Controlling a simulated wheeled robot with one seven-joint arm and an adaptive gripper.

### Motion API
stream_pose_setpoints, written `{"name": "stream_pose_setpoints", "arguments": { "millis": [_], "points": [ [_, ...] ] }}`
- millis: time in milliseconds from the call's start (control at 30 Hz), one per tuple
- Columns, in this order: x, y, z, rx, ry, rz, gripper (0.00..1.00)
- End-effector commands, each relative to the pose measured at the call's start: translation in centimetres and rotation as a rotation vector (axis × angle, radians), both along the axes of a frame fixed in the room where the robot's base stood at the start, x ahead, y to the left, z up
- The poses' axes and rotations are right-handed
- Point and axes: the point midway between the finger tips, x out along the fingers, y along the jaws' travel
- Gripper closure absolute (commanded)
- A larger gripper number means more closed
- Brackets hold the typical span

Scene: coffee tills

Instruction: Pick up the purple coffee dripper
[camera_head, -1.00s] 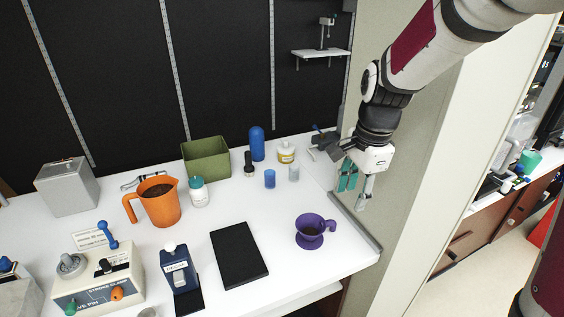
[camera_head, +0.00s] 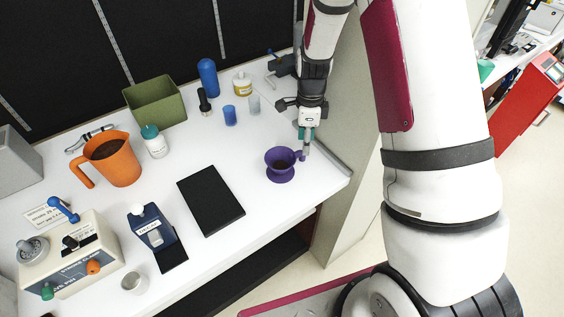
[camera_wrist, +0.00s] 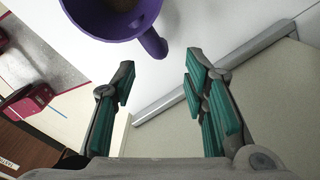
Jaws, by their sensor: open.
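The purple coffee dripper (camera_head: 281,164) stands upright on the white counter, near its right end, with a dark inside. Its handle points right, toward my gripper. My gripper (camera_head: 306,144) is at the dripper's right, by the handle, with teal finger pads. In the wrist view the dripper (camera_wrist: 112,16) is at the top, partly cut off by the frame edge. Its handle ends just ahead of my gripper (camera_wrist: 160,84), whose fingers are apart with nothing between them.
A black mat (camera_head: 211,199) lies left of the dripper. Behind stand a blue cup (camera_head: 230,115), a blue bottle (camera_head: 207,77) and a yellow-labelled jar (camera_head: 242,83). An orange pitcher (camera_head: 114,160) is farther left. A raised metal edge strip (camera_head: 327,160) bounds the counter's right end.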

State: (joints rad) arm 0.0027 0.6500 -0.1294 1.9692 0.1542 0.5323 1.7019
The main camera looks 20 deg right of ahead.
Motion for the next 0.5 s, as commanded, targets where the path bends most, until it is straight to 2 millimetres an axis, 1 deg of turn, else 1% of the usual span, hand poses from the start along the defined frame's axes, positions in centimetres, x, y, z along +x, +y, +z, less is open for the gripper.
{"name": "stream_pose_setpoints", "arguments": {
  "millis": [33,167,233,500],
  "points": [
    [0.0,0.0,-0.4,0.000,0.001,-0.001,0.59],
    [0.0,0.0,-1.0,0.000,0.001,0.000,0.59],
    [0.0,0.2,-1.7,0.000,0.001,0.001,0.59],
    [0.2,0.6,-5.2,0.001,0.002,0.000,0.59]
  ]
}}
